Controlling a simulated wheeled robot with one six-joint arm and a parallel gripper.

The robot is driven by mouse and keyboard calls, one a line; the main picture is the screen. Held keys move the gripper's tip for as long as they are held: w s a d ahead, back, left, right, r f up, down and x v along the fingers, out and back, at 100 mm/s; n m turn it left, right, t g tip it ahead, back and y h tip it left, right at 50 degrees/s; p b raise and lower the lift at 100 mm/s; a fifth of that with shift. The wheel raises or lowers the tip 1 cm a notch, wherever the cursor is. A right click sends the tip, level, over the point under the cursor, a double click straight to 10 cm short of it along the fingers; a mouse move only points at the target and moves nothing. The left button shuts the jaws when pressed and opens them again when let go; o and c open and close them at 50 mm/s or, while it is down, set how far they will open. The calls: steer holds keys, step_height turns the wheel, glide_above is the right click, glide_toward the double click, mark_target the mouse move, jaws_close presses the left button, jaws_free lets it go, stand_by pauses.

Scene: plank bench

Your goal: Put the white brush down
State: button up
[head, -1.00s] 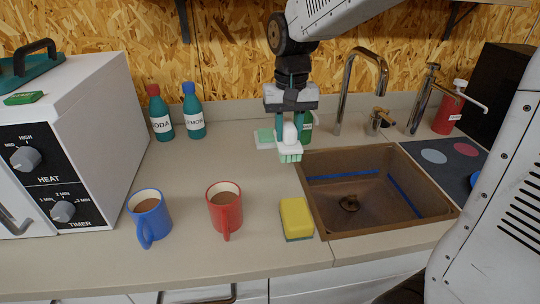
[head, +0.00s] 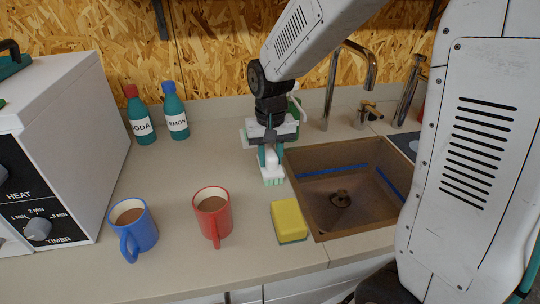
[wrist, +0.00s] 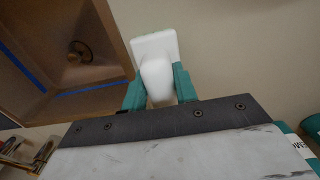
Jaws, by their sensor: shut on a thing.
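The white brush (head: 271,169) has a white body and pale green bristles at its lower end. In the head view it is at the left edge of the sink, with its bristles at or close above the counter (head: 165,185); I cannot tell if they touch. My gripper (head: 270,150) points down from above and is shut on the brush's handle. In the wrist view the brush (wrist: 156,50) sits between the two teal fingers of my gripper (wrist: 159,88), its white head reaching past them.
The brown sink (head: 345,230) lies just right of the brush. A yellow sponge (head: 289,220) is in front, with a red mug (head: 212,216) and a blue mug (head: 134,230) to the left. Two bottles (head: 174,112) stand at the back. The counter left of the brush is clear.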

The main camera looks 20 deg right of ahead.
steer(key=o, duration=1)
steer(key=shift+f, duration=0.1)
steer(key=shift+o, duration=0.2)
step_height(320, 180, up, 12)
steer(key=s+d+n+t, duration=0.1)
steer(key=s+d+n, duration=0.1)
steer(key=s, duration=2.1)
steer(key=shift+s+d, duration=0.4)
steer(key=shift+d, duration=0.1)
